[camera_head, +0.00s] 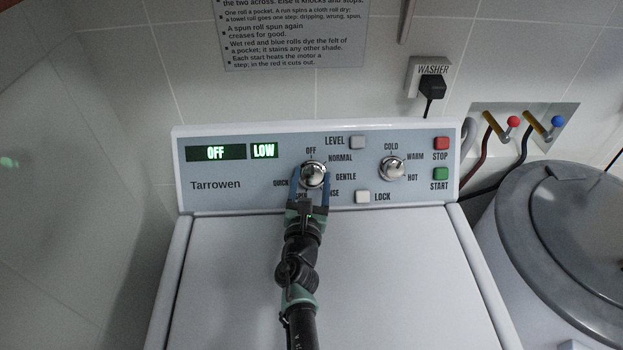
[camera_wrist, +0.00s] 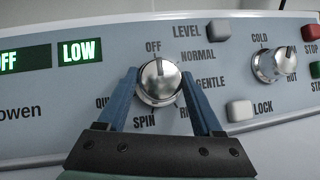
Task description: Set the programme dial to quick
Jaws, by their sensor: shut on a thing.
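The programme dial (camera_head: 314,174) is a round chrome knob on the washer's control panel, ringed by the words OFF, NORMAL, GENTLE, RINSE, SPIN and QUICK. It shows large in the wrist view (camera_wrist: 160,81), its pointer ridge up near OFF. QUICK lies at its lower left, partly hidden by a finger. The green display (camera_head: 216,153) reads OFF, and a second display (camera_head: 264,150) reads LOW. My gripper (camera_head: 312,182) has its two blue fingers on either side of the dial, shut on it. The fingers also show in the wrist view (camera_wrist: 160,88).
A chrome temperature dial (camera_head: 391,168) sits to the right, with a red STOP button (camera_head: 441,143) and a green START button (camera_head: 440,174). A grey round-lidded tub (camera_head: 560,240) stands at right.

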